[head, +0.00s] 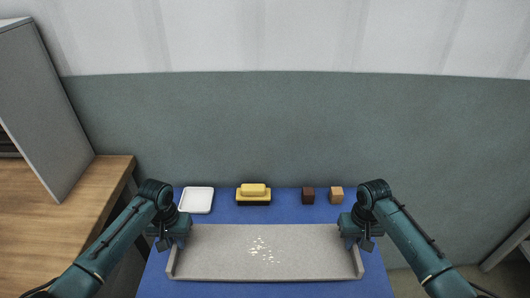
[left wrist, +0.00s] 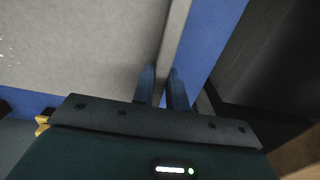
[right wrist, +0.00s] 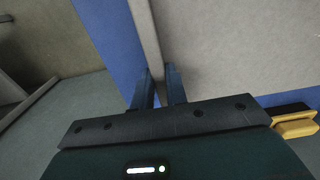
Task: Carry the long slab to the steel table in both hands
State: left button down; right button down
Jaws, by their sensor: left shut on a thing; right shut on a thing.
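The long slab (head: 215,252) is a pale grey, tray-like piece with raised ends, lying level across the blue surface in the head view. White flecks show near its middle. My left gripper (head: 170,243) is shut on its left end; in the left wrist view the fingers (left wrist: 162,82) sit either side of the slab's raised edge (left wrist: 175,35). My right gripper (head: 361,243) is shut on its right end, and the right wrist view shows the fingers (right wrist: 160,84) straddling that edge (right wrist: 146,35). I cannot tell whether the slab touches the surface below. I cannot identify the steel table for certain.
Behind the slab on the blue table (head: 288,207) are a white dish (head: 196,200), a yellow-and-black block (head: 253,194), a dark brown cube (head: 308,195) and an orange-tan cube (head: 336,194). A wooden table (head: 75,205) with a grey panel (head: 45,110) stands left. A grey wall closes the back.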

pick_arm(q)
jog(key=shift+w+r, duration=0.1)
jog(key=shift+r, duration=0.15)
pick_arm(e)
jog(key=shift+w+r, duration=0.1)
jog(key=shift+r, duration=0.15)
